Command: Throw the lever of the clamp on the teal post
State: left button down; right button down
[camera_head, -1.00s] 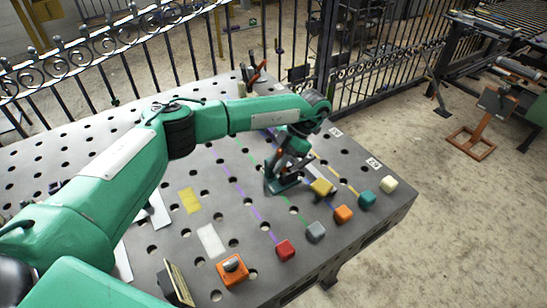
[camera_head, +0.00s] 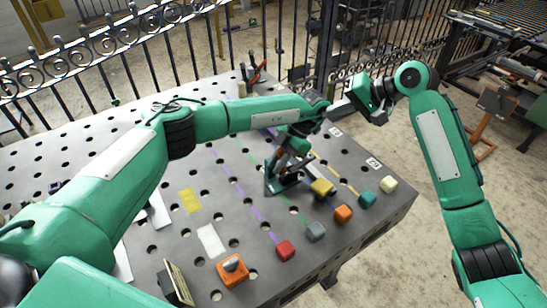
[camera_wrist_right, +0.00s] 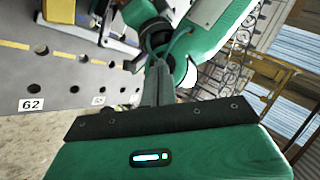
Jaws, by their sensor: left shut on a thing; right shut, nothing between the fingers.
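A clamp with a dark teal base (camera_head: 283,185) stands on the perforated table, right of its middle. My left gripper (camera_head: 287,154) is at the top of this clamp, shut on what seems to be its lever. The gripper and wrist hide most of the lever, so its angle is unclear. My right gripper (camera_head: 338,108) is shut and empty, beside the left wrist, above the table's right side. In the right wrist view its closed fingers (camera_wrist_right: 157,85) point toward my green left arm.
An orange switch box (camera_head: 232,270) stands in front. Another red-handled clamp (camera_head: 256,72) stands at the back.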

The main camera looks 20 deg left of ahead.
jog(key=s+a+f+n+g+h, duration=0.25)
jog(key=s+a+f+h, duration=0.25)
jog(key=s+a+f, duration=0.7)
jog(key=s+a+r+n+t+h, duration=0.4)
jog(key=s+r+t+h, duration=0.1)
jog(key=t, duration=0.3)
jog(key=w+d+f, duration=0.2)
jog(key=w+f, duration=0.5)
jog(key=w, duration=0.2)
jog(key=shift+w+d+n, duration=0.1)
jog(key=shift+d+n, duration=0.05)
jog(key=shift+n, duration=0.1)
